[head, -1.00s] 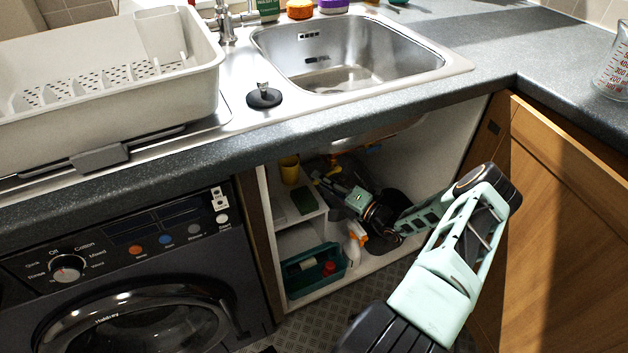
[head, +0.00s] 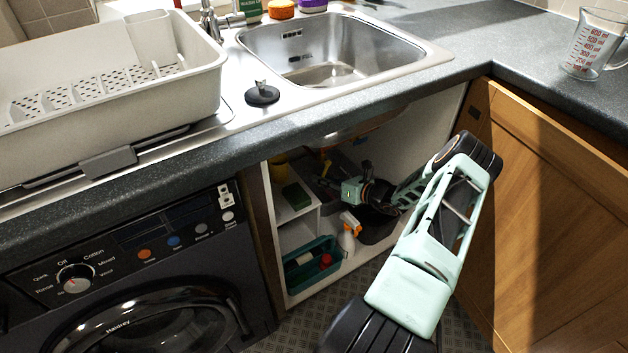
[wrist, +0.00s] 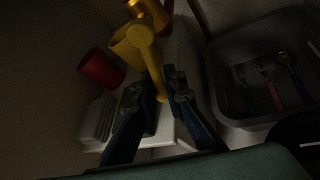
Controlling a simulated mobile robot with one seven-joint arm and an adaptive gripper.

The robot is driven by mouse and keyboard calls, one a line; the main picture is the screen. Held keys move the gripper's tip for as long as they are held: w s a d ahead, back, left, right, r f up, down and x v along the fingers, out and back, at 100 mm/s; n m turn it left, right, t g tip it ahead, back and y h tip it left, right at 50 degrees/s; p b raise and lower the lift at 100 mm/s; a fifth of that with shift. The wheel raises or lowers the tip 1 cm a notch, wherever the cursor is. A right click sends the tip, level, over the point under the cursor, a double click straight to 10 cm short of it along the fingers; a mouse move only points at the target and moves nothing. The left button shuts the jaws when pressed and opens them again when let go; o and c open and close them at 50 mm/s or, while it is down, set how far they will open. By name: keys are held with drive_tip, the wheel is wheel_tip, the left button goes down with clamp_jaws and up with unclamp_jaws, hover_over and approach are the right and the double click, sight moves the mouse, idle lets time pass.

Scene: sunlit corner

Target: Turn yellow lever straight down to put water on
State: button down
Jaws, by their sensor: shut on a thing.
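The yellow lever (wrist: 153,68) shows in the wrist view, running from a brass-coloured fitting (wrist: 150,12) down between my fingers. My gripper (wrist: 158,98) is shut on the lever near its lower end. The lever's exact angle to straight down is hard to judge in this tilted, dark view. In the head view my arm reaches into the open cupboard under the sink, and the mint wrist sits inside. The fingertips and lever are too small and hidden there to tell.
A yellow cup-like thing (wrist: 125,48) and a red one (wrist: 99,67) are left of the lever. A grey bin (wrist: 262,105) with tools stands right. In the head view, a teal caddy (head: 312,276) and a spray bottle (head: 347,236) are low in the cupboard; its wooden door (head: 545,220) is right.

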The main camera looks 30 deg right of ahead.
drive_tip(key=shift+s+d+f+n+g+h+p, duration=0.1)
drive_tip(key=shift+d+f+n+g+h+p, duration=0.1)
drive_tip(key=shift+d+n+h+p, duration=0.35)
drive_tip(key=shift+d+f+n+g+h+p, duration=0.15)
drive_tip(key=shift+d+n+g+h+p, duration=0.1)
drive_tip(key=shift+d+n+h, duration=0.45)
drive_tip(key=shift+n+y, duration=0.25)
drive_tip(key=c, duration=2.1)
unclamp_jaws()
drive_tip(key=shift+r, duration=0.1)
drive_tip(key=v, duration=1.2)
drive_tip(key=shift+a, duration=0.1)
